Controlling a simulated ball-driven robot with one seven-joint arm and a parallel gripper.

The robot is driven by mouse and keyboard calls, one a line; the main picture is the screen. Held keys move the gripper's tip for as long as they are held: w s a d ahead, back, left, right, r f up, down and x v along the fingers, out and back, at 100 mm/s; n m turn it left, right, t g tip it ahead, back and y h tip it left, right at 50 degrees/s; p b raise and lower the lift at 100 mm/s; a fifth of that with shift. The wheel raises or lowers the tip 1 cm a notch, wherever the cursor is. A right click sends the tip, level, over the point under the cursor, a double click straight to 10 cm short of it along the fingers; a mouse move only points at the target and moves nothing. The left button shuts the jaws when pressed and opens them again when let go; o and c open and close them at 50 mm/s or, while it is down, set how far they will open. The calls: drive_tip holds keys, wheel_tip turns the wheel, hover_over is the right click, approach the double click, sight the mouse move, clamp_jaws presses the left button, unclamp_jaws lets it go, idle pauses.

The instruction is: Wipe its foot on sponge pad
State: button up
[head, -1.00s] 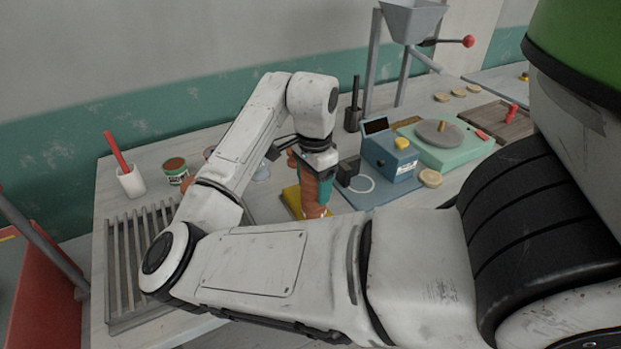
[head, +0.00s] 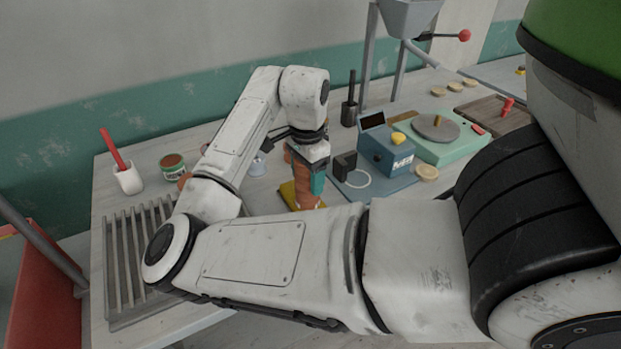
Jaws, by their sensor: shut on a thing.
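My gripper (head: 317,184) points down, with its teal finger pads shut on an orange-brown clay piece (head: 297,176). The clay piece is upright over the yellow sponge pad (head: 287,195). Its lower end is at the pad's right side in the picture, and my forearm hides part of the pad's near edge. I cannot tell whether the foot touches the pad or hangs just above it.
A slatted rack (head: 132,262) lies at the left. A white cup with a red tool (head: 128,179) and a small green-labelled can (head: 173,167) stand behind it. A blue device (head: 386,150) and a mint-green turntable unit (head: 437,137) stand to the right.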

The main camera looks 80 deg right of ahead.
drive_tip(key=shift+w+d, duration=1.7)
drive_tip(key=shift+d, duration=0.25)
drive_tip(key=shift+s+a+p, duration=0.65)
drive_tip(key=shift+s+a, duration=0.7)
drive_tip(key=shift+a, duration=0.2)
drive_tip(key=shift+s+a+p, duration=0.6)
drive_tip(key=shift+s+a, duration=0.7)
drive_tip(key=shift+a, duration=0.2)
drive_tip(key=shift+w+d+p, duration=0.15)
drive_tip(key=shift+w+d, duration=1.2)
drive_tip(key=shift+d, duration=0.2)
drive_tip(key=shift+w+d+p, duration=0.15)
drive_tip(key=shift+w+d, duration=1.15)
drive_tip(key=shift+d, duration=0.2)
drive_tip(key=shift+r, duration=0.1)
wheel_tip(320, 180, up, 7)
drive_tip(key=p, duration=0.6)
drive_tip(key=shift+p, duration=0.3)
